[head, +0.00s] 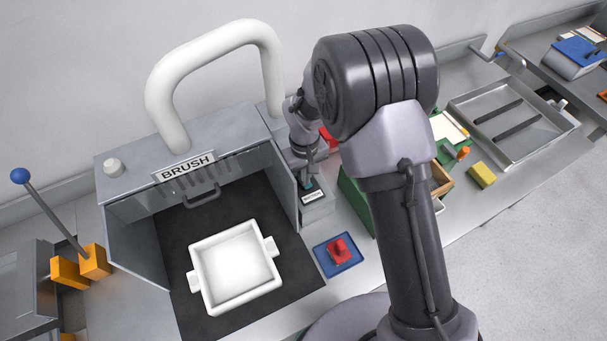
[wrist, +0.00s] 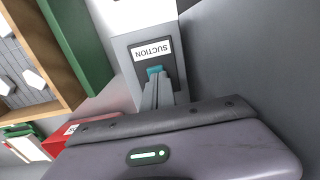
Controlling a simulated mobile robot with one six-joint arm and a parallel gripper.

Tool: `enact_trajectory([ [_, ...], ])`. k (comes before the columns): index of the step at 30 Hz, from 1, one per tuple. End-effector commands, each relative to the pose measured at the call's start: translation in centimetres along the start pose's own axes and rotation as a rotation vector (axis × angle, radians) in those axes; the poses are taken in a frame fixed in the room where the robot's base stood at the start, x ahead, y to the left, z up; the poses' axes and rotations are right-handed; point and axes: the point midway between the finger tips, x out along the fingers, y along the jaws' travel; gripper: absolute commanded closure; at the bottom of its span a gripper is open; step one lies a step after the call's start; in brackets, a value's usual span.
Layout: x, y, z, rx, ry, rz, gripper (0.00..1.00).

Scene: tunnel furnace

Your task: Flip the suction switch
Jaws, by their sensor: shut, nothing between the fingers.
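The suction switch box (head: 314,207) stands just right of the brush booth in the head view. In the wrist view its SUCTION label (wrist: 151,50) reads upside down on a dark plate. The small teal switch (wrist: 154,71) shows beside the label, partly hidden by my fingertips. My gripper (wrist: 157,80) is shut and empty, with its tips at or very near the switch; I cannot tell whether they touch. In the head view my gripper (head: 308,176) hangs over the switch box, partly behind my own arm.
The BRUSH booth (head: 121,184) holds a white square tray (head: 238,303). A blue mat (head: 349,264) with a red block (head: 339,250) lies on the bench. A green-sided box (head: 353,200) stands close right of the switch. A red item (wrist: 62,138) is near my gripper.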

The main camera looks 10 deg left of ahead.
Motion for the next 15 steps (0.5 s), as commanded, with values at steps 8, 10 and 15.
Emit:
enact_trajectory([
  [8, -6.8, 0.1, -0.3, 0.002, 0.010, 0.002, 1.00],
  [10, -8.5, 0.1, -0.3, 0.002, 0.010, 0.002, 1.00],
  [15, -11.8, 0.1, -0.2, 0.003, 0.009, 0.001, 1.00],
])
